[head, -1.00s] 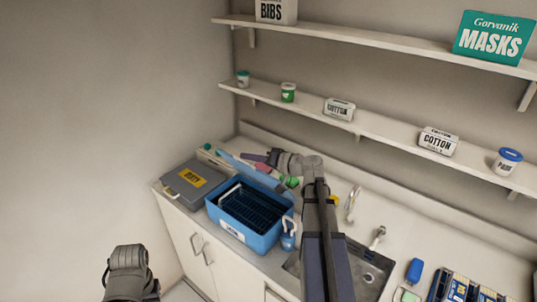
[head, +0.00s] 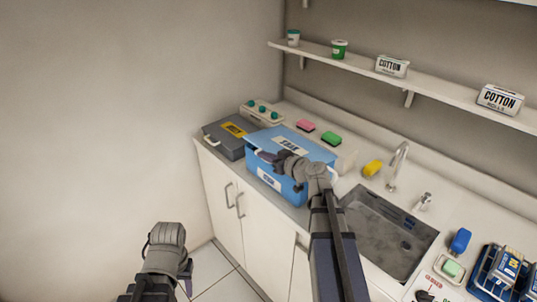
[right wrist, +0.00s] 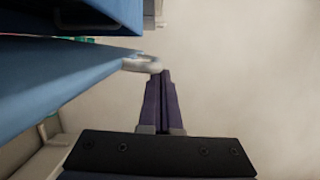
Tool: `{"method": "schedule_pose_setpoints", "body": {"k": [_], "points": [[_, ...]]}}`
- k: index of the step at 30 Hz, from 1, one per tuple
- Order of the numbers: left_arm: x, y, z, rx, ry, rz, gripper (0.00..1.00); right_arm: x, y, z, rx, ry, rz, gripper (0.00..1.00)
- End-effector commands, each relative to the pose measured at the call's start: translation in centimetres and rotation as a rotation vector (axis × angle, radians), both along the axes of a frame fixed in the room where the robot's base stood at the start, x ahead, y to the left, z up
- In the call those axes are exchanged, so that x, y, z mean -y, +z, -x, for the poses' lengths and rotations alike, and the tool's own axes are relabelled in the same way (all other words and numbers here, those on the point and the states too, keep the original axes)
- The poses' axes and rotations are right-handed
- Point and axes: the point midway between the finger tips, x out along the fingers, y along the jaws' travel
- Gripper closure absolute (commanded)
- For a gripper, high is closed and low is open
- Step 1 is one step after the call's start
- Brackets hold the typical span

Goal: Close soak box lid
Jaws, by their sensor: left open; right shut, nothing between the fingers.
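The blue soak box (head: 268,181) stands on the counter with a white label on its front. Its blue lid (head: 305,145) lies over the top, label upward. A gap shows between lid and box in the right wrist view, so the lid looks not flush. My right gripper (head: 264,156) is shut and empty at the lid's front left area, partly hidden by my arm. In the right wrist view its fingertips (right wrist: 161,74) are beside a white handle (right wrist: 143,64) and the blue lid (right wrist: 60,80). My left gripper (head: 186,272) is open, low in front of the cabinet, away from the box.
A grey case (head: 222,140) stands left of the box. Pink (head: 306,126) and green (head: 331,138) sponges lie behind it. The sink (head: 385,230) and tap (head: 398,160) are to the right. A shelf (head: 430,90) runs above.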

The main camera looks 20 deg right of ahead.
Motion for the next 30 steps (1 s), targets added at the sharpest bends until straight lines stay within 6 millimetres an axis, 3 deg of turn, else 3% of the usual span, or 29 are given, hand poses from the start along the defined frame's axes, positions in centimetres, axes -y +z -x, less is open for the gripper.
{"method": "schedule_pose_setpoints", "body": {"k": [1, 9, 30], "points": [[0.0, -1.3, 0.0, 0.0, 0.0, 0.0, 0.55, -0.1, -1.3, 0.0, 0.0, 0.0, -0.001, 1.0], [0.0, -3.1, 0.0, 0.0, 0.0, 0.0, 0.55, -0.2, -3.1, 0.1, -0.002, 0.0, -0.003, 1.0], [0.0, -3.4, 0.0, 0.0, 0.0, 0.0, 0.55, -0.3, -3.5, 0.1, -0.004, 0.002, -0.001, 1.0]]}}
